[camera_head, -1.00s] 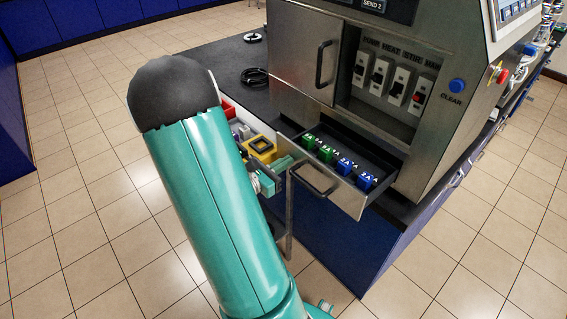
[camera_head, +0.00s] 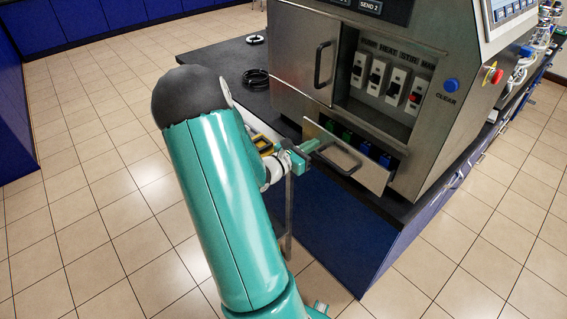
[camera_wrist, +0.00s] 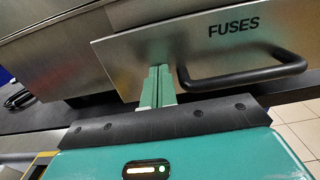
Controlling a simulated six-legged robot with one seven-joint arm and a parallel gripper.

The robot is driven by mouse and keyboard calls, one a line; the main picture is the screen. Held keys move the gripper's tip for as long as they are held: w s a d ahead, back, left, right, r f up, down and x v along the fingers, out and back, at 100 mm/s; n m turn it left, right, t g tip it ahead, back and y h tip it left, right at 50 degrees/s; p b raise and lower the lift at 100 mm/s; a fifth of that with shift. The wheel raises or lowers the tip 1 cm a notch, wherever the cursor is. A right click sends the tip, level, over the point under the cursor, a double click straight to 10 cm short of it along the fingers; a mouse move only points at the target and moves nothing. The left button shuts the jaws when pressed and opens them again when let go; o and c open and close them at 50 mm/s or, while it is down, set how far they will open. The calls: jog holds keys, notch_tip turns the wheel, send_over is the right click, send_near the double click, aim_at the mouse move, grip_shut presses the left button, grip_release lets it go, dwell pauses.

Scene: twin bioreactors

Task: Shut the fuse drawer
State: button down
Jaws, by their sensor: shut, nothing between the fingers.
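The fuse drawer (camera_head: 372,178) juts a little way out of the steel cabinet in the head view, with green and blue fuses (camera_head: 366,148) showing in the gap behind its front. Its front, marked FUSES (camera_wrist: 234,26), fills the upper wrist view. The dark bar handle (camera_wrist: 245,76) shows there, and also in the head view (camera_head: 338,162). My gripper (camera_head: 310,147) is shut and empty, at the left part of the drawer front. In the wrist view its green fingertips (camera_wrist: 157,72) are up against the front, just left of the handle's left end.
A recess with several switches (camera_head: 388,80) lies above the drawer. A black cable coil (camera_head: 256,78) lies on the dark bench top. A yellow item (camera_head: 262,143) is partly hidden behind my arm.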

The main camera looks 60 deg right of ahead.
aim_at(323, 138)
jog(key=x, duration=0.5)
jog(key=shift+d, duration=0.2)
jog(key=shift+s+d+r, duration=0.1)
jog(key=shift+s+d, duration=0.1)
jog(key=shift+d, duration=0.1)
jog(key=shift+s+d, duration=0.1)
